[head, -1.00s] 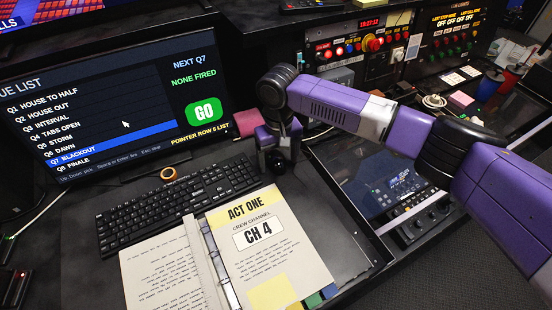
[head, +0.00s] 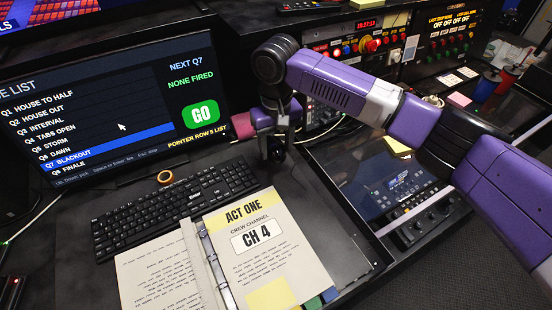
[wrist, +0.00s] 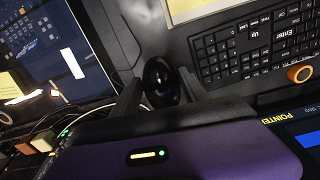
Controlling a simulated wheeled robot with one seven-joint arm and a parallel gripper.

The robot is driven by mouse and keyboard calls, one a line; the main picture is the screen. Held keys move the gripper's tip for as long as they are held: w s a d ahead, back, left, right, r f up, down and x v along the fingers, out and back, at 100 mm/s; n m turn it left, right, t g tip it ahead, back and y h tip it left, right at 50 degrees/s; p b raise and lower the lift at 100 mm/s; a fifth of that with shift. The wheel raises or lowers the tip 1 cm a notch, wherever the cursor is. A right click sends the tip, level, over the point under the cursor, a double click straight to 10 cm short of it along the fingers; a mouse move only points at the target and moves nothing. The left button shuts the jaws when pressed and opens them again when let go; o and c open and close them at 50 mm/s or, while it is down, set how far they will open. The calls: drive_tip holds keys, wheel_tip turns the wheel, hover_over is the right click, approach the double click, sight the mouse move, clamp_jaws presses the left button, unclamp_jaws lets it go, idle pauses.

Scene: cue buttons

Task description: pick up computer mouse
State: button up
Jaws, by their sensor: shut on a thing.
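The computer mouse (wrist: 160,76) is dark and glossy in the wrist view, held between the two fingers of my gripper (wrist: 160,92). My gripper is shut on it. In the head view my gripper (head: 276,153) points down over the desk, right of the keyboard and just behind the open binder. There the mouse is a small dark shape among the fingers, hard to make out. I cannot tell the exact gap between it and the desk.
A black keyboard (head: 170,208) and an open binder (head: 262,240) lie left of and in front of my gripper. A monitor (head: 110,100) stands behind left. A lighting console (head: 385,190) is at the right, a button panel (head: 352,45) behind. An orange ring (head: 165,177) lies behind the keyboard.

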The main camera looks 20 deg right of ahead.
wheel_tip(320, 180, up, 14)
drive_tip(key=b, duration=0.2)
hover_over(280, 176)
drive_tip(key=w, duration=0.3)
drive_tip(key=shift+s+f, duration=0.1)
drive_tip(key=shift+s, duration=0.1)
drive_tip(key=shift+f+b, duration=2.25)
drive_tip(key=shift+f, duration=7.6)
drive_tip(key=shift+f, duration=0.15)
drive_tip(key=shift+s+p, duration=0.35)
drive_tip(key=shift+p, duration=0.15)
drive_tip(key=shift+s, duration=0.4)
drive_tip(key=shift+s+f+p, duration=0.1)
drive_tip(key=shift+s+p, duration=0.5)
drive_tip(key=shift+p, duration=0.1)
